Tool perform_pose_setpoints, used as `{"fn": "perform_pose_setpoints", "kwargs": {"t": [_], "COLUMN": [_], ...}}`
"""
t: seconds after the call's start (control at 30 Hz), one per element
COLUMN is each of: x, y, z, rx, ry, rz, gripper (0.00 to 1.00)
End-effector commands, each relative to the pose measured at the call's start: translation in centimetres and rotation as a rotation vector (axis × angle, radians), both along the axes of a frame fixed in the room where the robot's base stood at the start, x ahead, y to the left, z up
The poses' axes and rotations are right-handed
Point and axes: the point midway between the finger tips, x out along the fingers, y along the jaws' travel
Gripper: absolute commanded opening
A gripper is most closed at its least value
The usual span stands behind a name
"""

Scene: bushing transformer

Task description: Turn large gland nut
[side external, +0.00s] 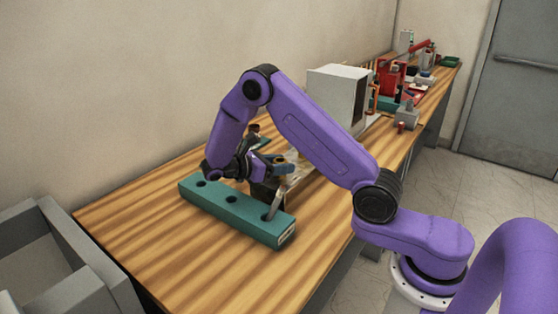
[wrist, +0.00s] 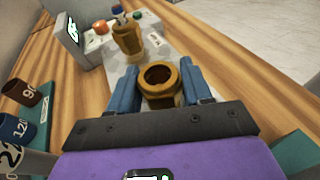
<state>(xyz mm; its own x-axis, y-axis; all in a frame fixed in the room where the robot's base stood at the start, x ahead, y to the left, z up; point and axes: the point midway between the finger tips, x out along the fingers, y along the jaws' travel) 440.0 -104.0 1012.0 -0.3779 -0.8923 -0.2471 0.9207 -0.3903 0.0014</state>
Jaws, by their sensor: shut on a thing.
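A brass, ring-topped nut (wrist: 161,97) sits between the two blue fingers of my gripper (wrist: 159,68) in the wrist view. The fingers press on it from left and right, and its open bore faces the camera. I take it to be the large gland nut. Behind it, a second brass fitting (wrist: 128,40) stands on a grey plate (wrist: 180,68). In the side view, my gripper (side external: 278,163) is low over the bench beside the grey fixture, and the nut is mostly hidden there. Whether the nut is still on a thread cannot be seen.
A teal block (side external: 212,203) with several holes lies in front on the wooden bench (side external: 150,238); a grey tool stands in its right hole. A grey box (side external: 333,92) stands behind my arm. Red equipment (side external: 390,78) is farther back. The bench's front left is clear.

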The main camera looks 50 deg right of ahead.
Motion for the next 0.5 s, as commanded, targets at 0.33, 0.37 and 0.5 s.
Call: {"fn": "perform_pose_setpoints", "kwargs": {"t": [0.33,0.37,0.5], "x": [-0.05,-0.03,-0.04], "y": [-0.12,-0.14,-0.14], "z": [-0.05,-0.06,-0.05], "rx": [0.001,0.001,0.000], "ry": [0.003,0.002,0.003], "rz": [-0.035,-0.050,-0.122], "gripper": [0.19,0.19,0.19]}}
